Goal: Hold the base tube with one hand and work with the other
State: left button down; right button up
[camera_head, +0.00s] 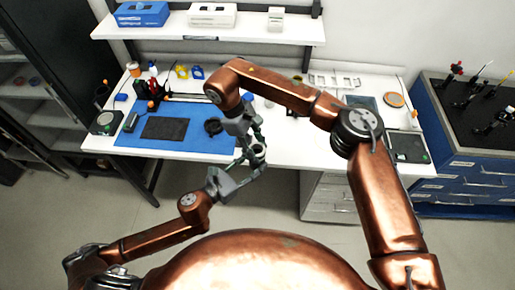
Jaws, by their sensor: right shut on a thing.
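A small dark tube-like part (259,151), which looks like the base tube, is in front of the bench edge, between my two grippers. My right gripper (251,143) comes down over the bench's front edge and is shut on this part. My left gripper (252,175) is just below and in front of it, with its fingers pointing right and up towards it. The fingers overlap at this size, so I cannot tell whether the left ones touch the part or how far they are open.
A blue mat (130,137) with a dark pad (165,129) and a black ring-like part (213,127) covers the bench's left half. Several small tools stand behind it. A shelf (240,34) with boxes hangs above. A blue drawer cabinet (460,165) stands at the right.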

jog(key=o, duration=1.2)
jog(key=shift+c, duration=0.2)
jog(key=shift+r, duration=2.25)
jog(key=shift+c, duration=0.4)
